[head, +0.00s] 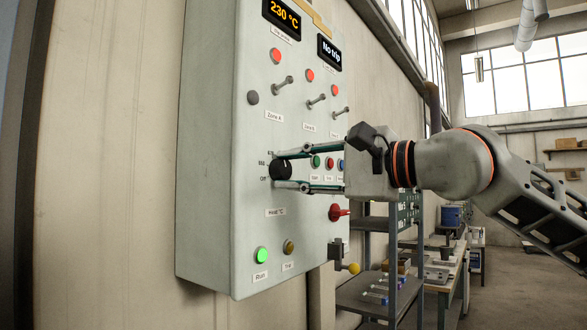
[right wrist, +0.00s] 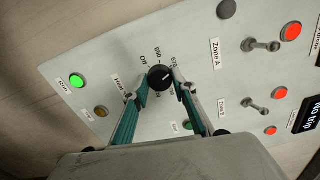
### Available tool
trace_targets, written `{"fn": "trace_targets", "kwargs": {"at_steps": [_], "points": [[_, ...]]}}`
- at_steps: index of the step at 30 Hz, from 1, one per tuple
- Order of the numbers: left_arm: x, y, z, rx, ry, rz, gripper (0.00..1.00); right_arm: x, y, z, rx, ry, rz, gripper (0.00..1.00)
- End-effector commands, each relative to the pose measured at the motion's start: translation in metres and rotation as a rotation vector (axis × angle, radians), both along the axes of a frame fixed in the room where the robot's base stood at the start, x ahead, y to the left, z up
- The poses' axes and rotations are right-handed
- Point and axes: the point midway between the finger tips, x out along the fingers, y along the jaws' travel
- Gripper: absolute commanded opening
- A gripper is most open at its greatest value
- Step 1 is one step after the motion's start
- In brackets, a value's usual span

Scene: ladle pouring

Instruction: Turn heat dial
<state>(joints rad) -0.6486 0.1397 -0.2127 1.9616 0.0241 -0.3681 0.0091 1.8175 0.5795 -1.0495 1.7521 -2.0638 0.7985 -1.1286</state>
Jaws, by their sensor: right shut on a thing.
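The black round heat dial (head: 279,169) sits on the front of the grey control panel (head: 215,170), in its lower left part, above the label "Heat °C". In the right wrist view the dial (right wrist: 160,78) shows a printed scale around it, with "Off", "650" and "670" partly readable. My right gripper (head: 287,170) reaches in from the right, and its two fingers are shut on the dial, one above and one below in the head view. In the right wrist view the fingertips (right wrist: 161,86) press on either side of the dial. My left gripper is not in view.
An orange display (head: 285,15) reads "230 °C", and another (head: 329,52) reads "No trip". Toggle switches, red lamps and a lit green Run button (head: 261,255) share the panel. A red knob (head: 338,212) and a yellow-ended lever (head: 352,267) stick out below my gripper. Shelving (head: 365,290) stands behind.

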Motion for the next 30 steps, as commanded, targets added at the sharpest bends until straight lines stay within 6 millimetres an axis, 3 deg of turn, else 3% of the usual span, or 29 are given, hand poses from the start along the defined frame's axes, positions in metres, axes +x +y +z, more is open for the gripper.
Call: {"fn": "trace_targets", "kwargs": {"at_steps": [15, 16, 18, 30], "points": [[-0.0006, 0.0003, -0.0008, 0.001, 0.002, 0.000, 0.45, 0.0004, 0.0001, -0.0012, -0.014, -0.016, 0.000, 0.05], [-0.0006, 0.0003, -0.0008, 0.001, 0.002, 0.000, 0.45, 0.0004, 0.0001, -0.0012, -0.014, -0.016, 0.000, 0.29], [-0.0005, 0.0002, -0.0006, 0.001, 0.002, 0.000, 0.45, 0.0004, 0.0001, -0.0011, -0.014, -0.016, 0.000, 0.43], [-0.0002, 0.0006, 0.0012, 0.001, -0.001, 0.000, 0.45, -0.0016, -0.0036, 0.0001, -0.012, -0.018, -0.001, 0.43]]}}
